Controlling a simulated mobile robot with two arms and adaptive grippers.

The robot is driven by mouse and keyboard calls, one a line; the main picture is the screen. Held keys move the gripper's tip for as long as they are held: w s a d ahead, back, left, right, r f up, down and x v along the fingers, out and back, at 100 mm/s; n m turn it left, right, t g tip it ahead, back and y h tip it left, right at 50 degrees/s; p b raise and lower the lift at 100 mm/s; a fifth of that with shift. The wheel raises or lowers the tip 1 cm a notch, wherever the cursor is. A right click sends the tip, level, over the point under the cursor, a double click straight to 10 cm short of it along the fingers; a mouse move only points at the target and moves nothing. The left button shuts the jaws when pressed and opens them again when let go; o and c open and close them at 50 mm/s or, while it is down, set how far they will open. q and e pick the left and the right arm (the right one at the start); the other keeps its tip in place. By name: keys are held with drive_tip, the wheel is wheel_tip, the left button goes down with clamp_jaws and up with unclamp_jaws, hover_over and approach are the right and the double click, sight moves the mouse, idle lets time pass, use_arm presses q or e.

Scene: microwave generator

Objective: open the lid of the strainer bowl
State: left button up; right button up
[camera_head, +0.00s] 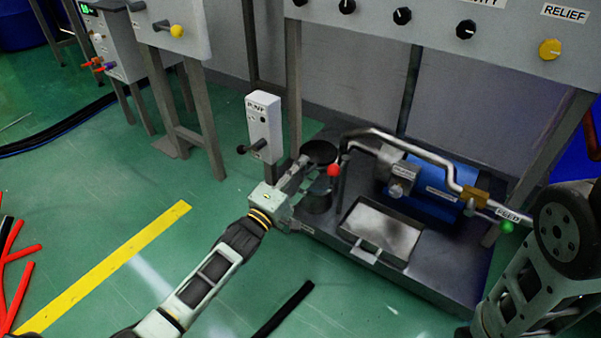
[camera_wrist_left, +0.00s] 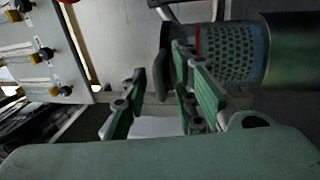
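The strainer bowl (camera_head: 318,194) is a dark upright cylinder on the left part of the black skid. Its dark round lid (camera_head: 320,152) shows at its top. In the left wrist view, the bowl (camera_wrist_left: 230,52) lies sideways, with a perforated band and a red ring, and the dark lid (camera_wrist_left: 163,62) at its left end. My left gripper (camera_head: 308,197) is at the bowl's near left side. In the wrist view, its fingers (camera_wrist_left: 160,100) are apart, with the lid's edge near the gap. Contact cannot be told. My right gripper is out of view; my right arm shows at lower right.
A red knob (camera_head: 333,170) and bent pipe stand just right of the bowl. A blue motor (camera_head: 430,188) and square metal tray (camera_head: 381,231) fill the skid. A white pump switch box (camera_head: 264,122) stands behind my left gripper.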

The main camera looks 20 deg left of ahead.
use_arm(q)
drive_tip(key=shift+c, duration=0.2)
clamp_jaws()
drive_tip(key=shift+r, duration=0.2)
